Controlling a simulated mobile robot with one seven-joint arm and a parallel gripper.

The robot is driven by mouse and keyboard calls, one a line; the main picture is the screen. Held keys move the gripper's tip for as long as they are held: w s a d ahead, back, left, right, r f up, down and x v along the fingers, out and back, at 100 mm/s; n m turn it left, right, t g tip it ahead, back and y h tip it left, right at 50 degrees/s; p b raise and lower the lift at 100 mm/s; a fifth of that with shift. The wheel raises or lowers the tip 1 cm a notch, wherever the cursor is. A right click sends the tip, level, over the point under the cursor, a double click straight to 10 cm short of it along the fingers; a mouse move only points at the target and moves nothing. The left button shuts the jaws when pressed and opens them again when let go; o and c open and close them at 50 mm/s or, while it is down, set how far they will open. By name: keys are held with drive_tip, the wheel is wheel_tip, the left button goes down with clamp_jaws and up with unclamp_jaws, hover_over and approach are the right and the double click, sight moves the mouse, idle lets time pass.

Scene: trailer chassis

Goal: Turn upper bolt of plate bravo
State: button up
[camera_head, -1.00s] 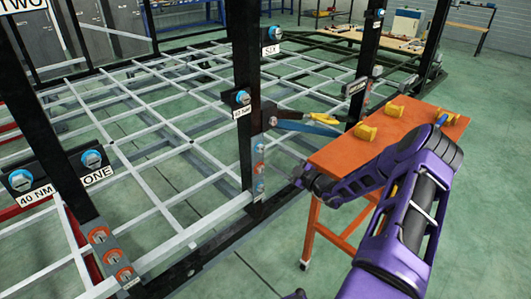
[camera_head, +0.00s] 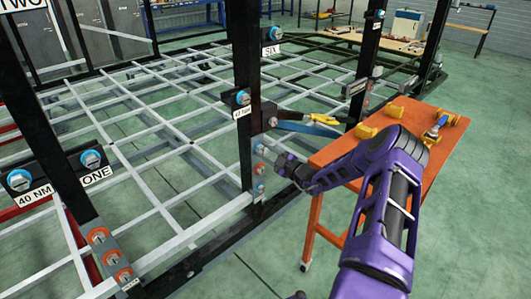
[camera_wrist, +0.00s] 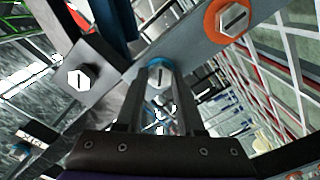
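The wrist view also shows an orange-ringed bolt (camera_wrist: 233,17) at upper right. In the head view my gripper (camera_head: 277,160) is just right of the plate.
A bare hex bolt (camera_wrist: 80,78) sits on a bracket left of the fingers. An orange table (camera_head: 338,150) with yellow parts (camera_head: 395,111) stands close beside my arm. A yellow-handled tool (camera_head: 325,119) projects from the post toward the table. Black posts and a white lattice frame surround the spot.

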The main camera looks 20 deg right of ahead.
clamp_jaws()
